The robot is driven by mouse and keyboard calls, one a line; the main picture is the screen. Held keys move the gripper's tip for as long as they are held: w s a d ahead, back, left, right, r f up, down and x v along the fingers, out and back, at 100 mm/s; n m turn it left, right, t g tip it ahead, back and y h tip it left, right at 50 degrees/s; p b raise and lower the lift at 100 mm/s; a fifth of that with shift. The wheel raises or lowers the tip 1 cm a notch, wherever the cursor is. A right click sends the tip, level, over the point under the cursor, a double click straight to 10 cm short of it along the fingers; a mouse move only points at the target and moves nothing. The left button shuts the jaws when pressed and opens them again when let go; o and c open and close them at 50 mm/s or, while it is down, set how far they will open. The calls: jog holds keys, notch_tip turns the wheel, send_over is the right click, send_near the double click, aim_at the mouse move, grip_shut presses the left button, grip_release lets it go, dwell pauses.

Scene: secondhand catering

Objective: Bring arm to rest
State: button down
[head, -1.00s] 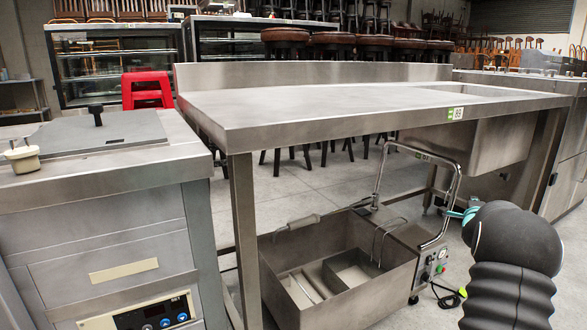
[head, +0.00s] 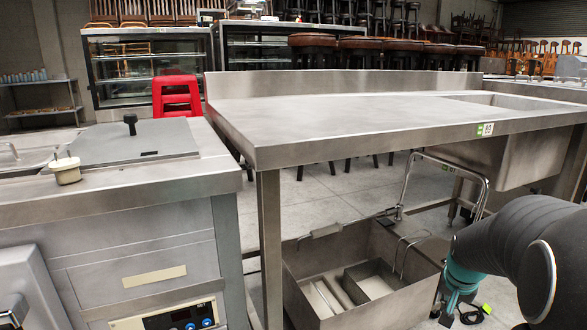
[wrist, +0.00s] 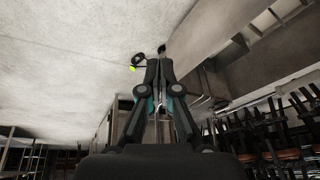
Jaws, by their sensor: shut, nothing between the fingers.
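My gripper (wrist: 160,62) shows in the wrist view with its two dark fingers together at the tips and nothing between them. In the head view my arm is at the lower right, bent over in front of the sink end of the steel table. The gripper's fingers are hidden there. The wrist view looks out over pale floor, with the scene tilted.
A steel table (head: 350,120) with a sink fills the middle and right. Below it sits a steel basin (head: 335,295) with a bent pipe. A fryer cabinet (head: 140,240) stands at left. A red stool (head: 177,97) and several bar stools are behind.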

jog(key=s+a+r+n+t+y+p, duration=0.1)
jog(key=s+a+r+n+p, duration=0.2)
jog(key=s+a+r, duration=0.5)
jog(key=s+a+r+n+y+p, duration=0.1)
jog(key=s+a+r+n+p, duration=0.2)
jog(key=s+a+r, duration=0.5)
jog(key=s+a+n, duration=0.1)
jog(key=s+a, duration=0.3)
jog(key=a, duration=0.1)
jog(key=shift+s+a+t, duration=0.15)
jog(key=shift+s+t, duration=0.2)
jog(key=shift+t, duration=0.05)
